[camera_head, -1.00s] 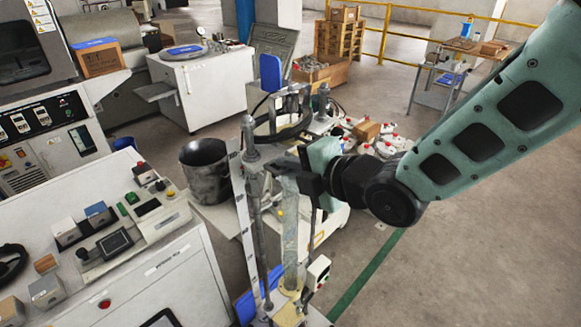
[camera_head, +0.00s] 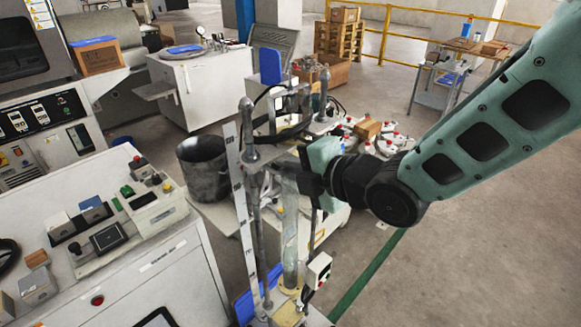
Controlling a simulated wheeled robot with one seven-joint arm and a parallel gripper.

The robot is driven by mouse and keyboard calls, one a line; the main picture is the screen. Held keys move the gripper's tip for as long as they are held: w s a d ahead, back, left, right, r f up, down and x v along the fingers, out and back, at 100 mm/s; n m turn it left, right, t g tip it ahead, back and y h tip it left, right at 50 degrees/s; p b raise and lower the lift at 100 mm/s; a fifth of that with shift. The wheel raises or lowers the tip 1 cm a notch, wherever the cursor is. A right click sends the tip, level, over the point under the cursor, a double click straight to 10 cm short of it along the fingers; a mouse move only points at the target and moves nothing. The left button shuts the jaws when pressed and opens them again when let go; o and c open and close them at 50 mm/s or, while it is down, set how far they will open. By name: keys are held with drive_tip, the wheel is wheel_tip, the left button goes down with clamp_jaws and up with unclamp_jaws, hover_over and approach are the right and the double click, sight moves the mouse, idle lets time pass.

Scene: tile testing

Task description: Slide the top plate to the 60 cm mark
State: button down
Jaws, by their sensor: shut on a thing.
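The testing stand has upright metal rods (camera_head: 260,215), a clear tube (camera_head: 290,230) and a white scale strip (camera_head: 239,190) along its left side. The top plate (camera_head: 276,161) appears as a narrow grey piece across the upper rods, partly hidden. My gripper (camera_head: 308,172) reaches it from the right, at the plate's right side. The gripper is shut on the plate, though the contact is small and dark. The marks on the scale are too small to read surely.
A dark bucket (camera_head: 203,168) stands behind the strip at left. A control console (camera_head: 130,240) fills the left front. A small control box (camera_head: 318,270) sits low on the stand. Bottles with red caps (camera_head: 385,145) stand behind my arm. Open floor (camera_head: 470,260) lies at right.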

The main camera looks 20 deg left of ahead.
drive_tip(key=shift+f+b, duration=3)
drive_tip(key=shift+b, duration=0.2)
drive_tip(key=shift+f+b, duration=2.95)
drive_tip(key=shift+b, duration=0.1)
wheel_tip(320, 180, down, 6)
drive_tip(key=b, duration=0.6)
drive_tip(key=shift+b, duration=0.35)
wheel_tip(320, 180, down, 6)
drive_tip(key=b, duration=0.6)
drive_tip(key=shift+f+b, duration=0.15)
drive_tip(key=shift+b, duration=0.25)
